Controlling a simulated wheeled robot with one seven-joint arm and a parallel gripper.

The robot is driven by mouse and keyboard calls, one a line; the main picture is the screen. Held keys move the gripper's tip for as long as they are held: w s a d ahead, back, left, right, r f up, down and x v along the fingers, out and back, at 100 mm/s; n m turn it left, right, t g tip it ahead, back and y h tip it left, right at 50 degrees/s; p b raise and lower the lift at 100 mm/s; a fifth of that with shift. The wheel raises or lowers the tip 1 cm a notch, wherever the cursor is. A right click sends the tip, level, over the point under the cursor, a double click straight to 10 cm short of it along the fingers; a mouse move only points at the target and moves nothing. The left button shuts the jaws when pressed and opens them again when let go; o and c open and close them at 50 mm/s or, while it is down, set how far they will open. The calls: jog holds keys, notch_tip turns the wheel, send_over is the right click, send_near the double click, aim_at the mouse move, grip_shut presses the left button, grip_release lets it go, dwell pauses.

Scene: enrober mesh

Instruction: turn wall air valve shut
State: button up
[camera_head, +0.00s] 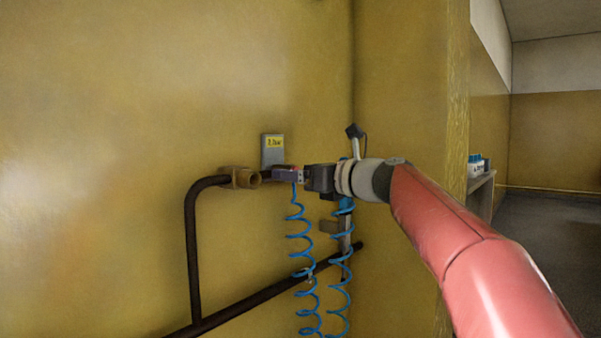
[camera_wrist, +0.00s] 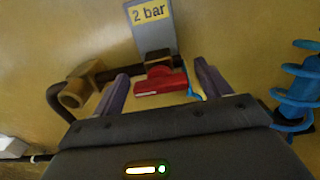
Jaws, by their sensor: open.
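The wall air valve shows in the wrist view as a red handle (camera_wrist: 160,84) in front of a brown valve body (camera_wrist: 158,57). The handle lies roughly sideways, about along the dark pipe. My gripper (camera_wrist: 162,88) is open, with one finger on each side of the handle. The handle's right end is close to the right finger; I cannot tell whether they touch. In the head view my gripper (camera_head: 284,174) is at the wall, just right of a brass fitting (camera_head: 241,178), and hides most of the valve.
A grey plate (camera_head: 272,149) with a yellow label is just above; it reads "2 bar" in the wrist view. Blue coiled hoses (camera_head: 304,262) hang below my gripper. A dark pipe (camera_head: 192,250) runs along the wall. A wall corner is close on the right.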

jog(key=c, duration=1)
jog(key=shift+n, duration=0.4)
jog(key=n, duration=0.4)
jog(key=shift+b, duration=0.35)
jog(key=n, duration=0.2)
jog(key=n+b, duration=0.1)
jog(key=n, duration=0.1)
jog(key=shift+s+a+f+n, duration=0.1)
jog(key=shift+f+n, duration=0.05)
jog(key=shift+n, duration=0.15)
jog(key=n+b, duration=0.1)
jog(key=n, duration=0.3)
jog(key=shift+b, duration=0.35)
jog(key=shift+f+n+b, duration=0.1)
jog(key=shift+n+b, duration=0.5)
jog(key=shift+n, duration=1.6)
